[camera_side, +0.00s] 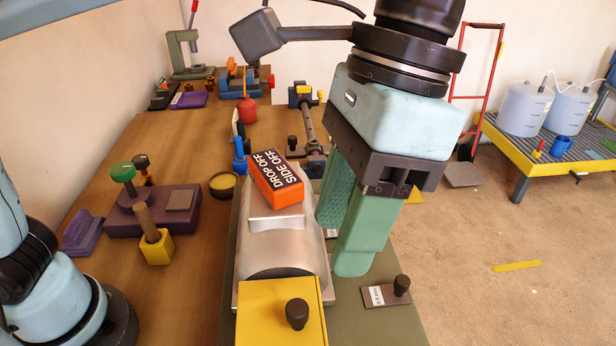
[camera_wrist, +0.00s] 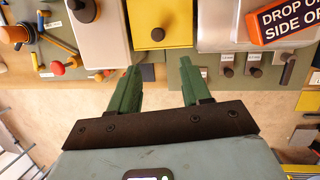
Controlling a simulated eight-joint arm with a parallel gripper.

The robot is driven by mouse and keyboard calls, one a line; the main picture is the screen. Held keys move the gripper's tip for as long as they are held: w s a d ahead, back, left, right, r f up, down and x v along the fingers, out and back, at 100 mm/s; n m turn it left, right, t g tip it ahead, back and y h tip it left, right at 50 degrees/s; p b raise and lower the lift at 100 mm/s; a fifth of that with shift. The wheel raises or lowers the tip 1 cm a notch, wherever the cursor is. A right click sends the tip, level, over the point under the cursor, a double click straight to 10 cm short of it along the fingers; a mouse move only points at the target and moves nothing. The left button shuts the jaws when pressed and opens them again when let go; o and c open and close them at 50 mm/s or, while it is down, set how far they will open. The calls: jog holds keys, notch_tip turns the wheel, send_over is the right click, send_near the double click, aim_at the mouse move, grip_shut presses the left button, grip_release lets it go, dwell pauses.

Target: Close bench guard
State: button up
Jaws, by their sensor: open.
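A yellow cover (camera_side: 282,315) with a black knob (camera_side: 297,313) sits at the near end of a silver housing (camera_side: 285,250) on a green base plate. It may be the bench guard; I cannot tell for sure, nor whether it is open or shut. In the wrist view the yellow cover (camera_wrist: 160,14) lies beyond the fingertips, its knob (camera_wrist: 157,34) facing me. My gripper (camera_side: 343,243) points down just right of the silver housing. Its green fingers are apart and empty, as the wrist view of my gripper (camera_wrist: 161,72) also shows.
An orange sign block (camera_side: 276,183) reading "DROP OFF SIDE OFF" sits on the housing. A small knobbed plate (camera_side: 385,295) lies at right. A purple fixture (camera_side: 155,210) and yellow block (camera_side: 157,248) stand at left on the wooden bench (camera_side: 185,300). Open floor lies right.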

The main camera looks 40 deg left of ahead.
jog(key=shift+v, duration=1.3)
